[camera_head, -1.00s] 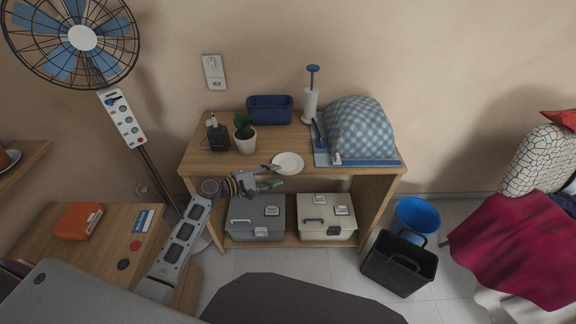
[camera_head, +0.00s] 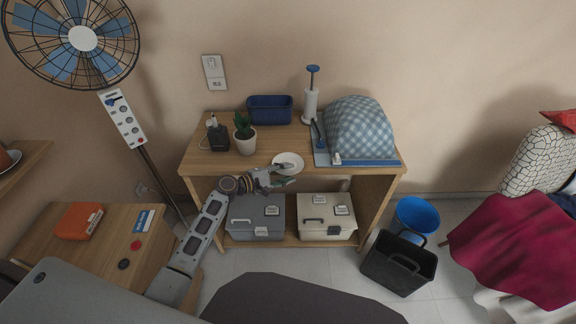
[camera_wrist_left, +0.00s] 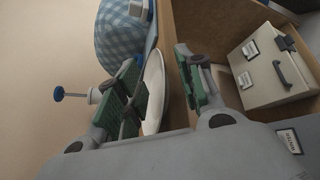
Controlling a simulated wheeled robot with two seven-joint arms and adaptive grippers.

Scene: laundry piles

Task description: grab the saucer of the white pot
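The white saucer (camera_head: 289,160) lies flat at the front edge of the wooden shelf top, right of the white pot (camera_head: 244,144) with a green plant. The pot stands apart from it. My left gripper (camera_head: 283,175) is at the saucer's front edge, with its fingers apart. In the left wrist view, the saucer (camera_wrist_left: 153,88) shows edge-on between the two green-padded fingers of the left gripper (camera_wrist_left: 161,57), nearer the left finger. I cannot tell whether a finger touches it. My right gripper is not in view.
Two toolboxes sit below. A black basket (camera_head: 399,265) stands on the floor at right.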

